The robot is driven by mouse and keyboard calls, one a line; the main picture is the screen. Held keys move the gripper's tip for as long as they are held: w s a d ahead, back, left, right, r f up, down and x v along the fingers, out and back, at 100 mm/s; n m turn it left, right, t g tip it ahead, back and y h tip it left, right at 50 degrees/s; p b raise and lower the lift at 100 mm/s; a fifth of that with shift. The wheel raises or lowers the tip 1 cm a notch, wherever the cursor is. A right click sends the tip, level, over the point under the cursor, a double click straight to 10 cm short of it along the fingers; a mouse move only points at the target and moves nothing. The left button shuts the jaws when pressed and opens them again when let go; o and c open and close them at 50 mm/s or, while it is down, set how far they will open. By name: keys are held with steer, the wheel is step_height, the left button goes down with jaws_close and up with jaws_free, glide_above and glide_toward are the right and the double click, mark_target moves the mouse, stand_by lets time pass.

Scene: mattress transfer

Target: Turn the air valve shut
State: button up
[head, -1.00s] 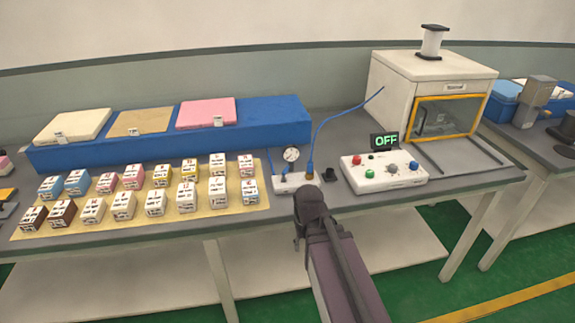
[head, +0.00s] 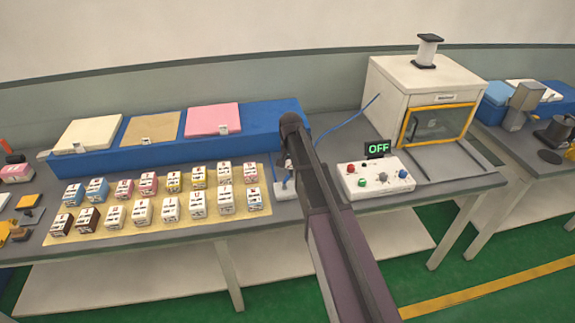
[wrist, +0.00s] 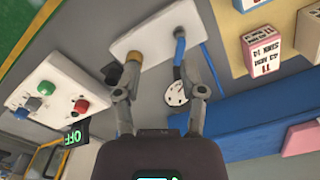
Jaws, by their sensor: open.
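The air valve unit is a white plate (wrist: 150,32) with a brass fitting (wrist: 131,72), a blue upright part (wrist: 179,52) and a round gauge (wrist: 174,93) in the wrist view. I cannot tell which part is the valve handle. My gripper (wrist: 160,75) is open, with one finger by the brass fitting and the other on the gauge side near the blue part. Whether either finger touches is unclear. In the head view, my arm hides most of the unit; only a bit of its white plate (head: 284,194) shows.
A white control box (head: 374,179) with coloured knobs and an OFF display (head: 377,148) stands to the right. Rows of small labelled boxes on a tan mat (head: 262,205) lie to the left. A blue bench (head: 270,120) with pads is behind, and a white cabinet (head: 393,88) stands further right.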

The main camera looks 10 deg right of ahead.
step_height(320, 180, up, 4)
steer(key=r+m+p, duration=0.1)
steer(key=p, duration=0.2)
glide_above(287, 177)
steer(key=shift+w+f, duration=0.1)
steer(key=shift+f, duration=0.15)
steer(key=shift+f, duration=0.2)
step_height(287, 177, down, 13)
steer(key=b, duration=1.3)
steer(key=shift+f+b, duration=0.2)
steer(key=shift+b, duration=0.15)
jaws_close()
